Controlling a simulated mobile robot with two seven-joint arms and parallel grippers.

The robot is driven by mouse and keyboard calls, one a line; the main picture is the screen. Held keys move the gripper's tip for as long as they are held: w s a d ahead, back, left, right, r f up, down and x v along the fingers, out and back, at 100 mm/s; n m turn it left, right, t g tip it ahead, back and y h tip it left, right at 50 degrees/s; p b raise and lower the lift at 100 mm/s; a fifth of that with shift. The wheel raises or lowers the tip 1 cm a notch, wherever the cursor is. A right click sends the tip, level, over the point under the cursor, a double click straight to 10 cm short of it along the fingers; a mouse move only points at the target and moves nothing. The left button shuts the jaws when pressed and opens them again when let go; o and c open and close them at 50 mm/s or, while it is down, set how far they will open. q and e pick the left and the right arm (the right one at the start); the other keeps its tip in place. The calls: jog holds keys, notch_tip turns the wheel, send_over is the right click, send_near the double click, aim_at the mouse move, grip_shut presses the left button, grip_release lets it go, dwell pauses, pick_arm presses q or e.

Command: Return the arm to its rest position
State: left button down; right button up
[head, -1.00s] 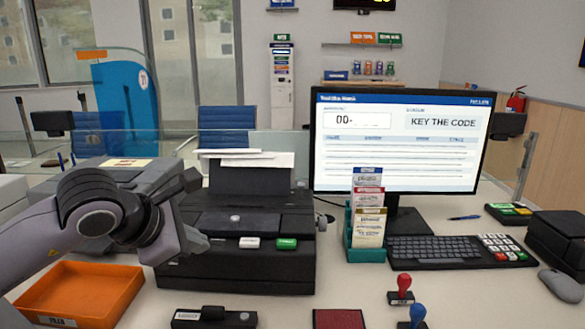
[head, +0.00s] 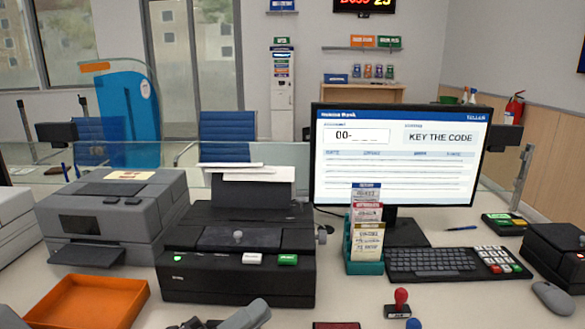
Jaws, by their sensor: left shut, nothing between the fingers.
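My left gripper (head: 246,314) shows only partly at the bottom edge, left of centre, in front of the black printer (head: 238,283). Its grey fingers are shut with nothing between them. The rest of the left arm is almost wholly out of the picture. My right gripper is not in view.
An orange tray (head: 92,308) lies at the lower left, with a grey printer (head: 110,215) behind it. The monitor (head: 398,160), leaflet holder (head: 364,262), keyboard (head: 432,262) and mouse (head: 554,298) fill the right. A red-handled stamp (head: 401,300) stands in front.

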pick_arm(q)
jog(key=s+a+f+n+t+y+p, duration=0.1)
jog(key=a+f+n+t+y, duration=0.1)
jog(key=a+f+n+y, duration=0.55)
jog(key=s+a+f+n+t+y+p, duration=0.15)
jog(key=f+n+y, duration=0.35)
jog(key=n, duration=0.5)
jog(key=s+a+f+n+g+y, duration=0.1)
jog(key=s+a+f+n+g, duration=0.1)
jog(key=s+f, duration=0.4)
jog(key=s+a+f+n+g+y, duration=0.2)
jog(key=s+f+n, duration=0.4)
jog(key=f, duration=0.3)
jog(key=shift+a+g, duration=0.7)
jog(key=shift+g, duration=0.25)
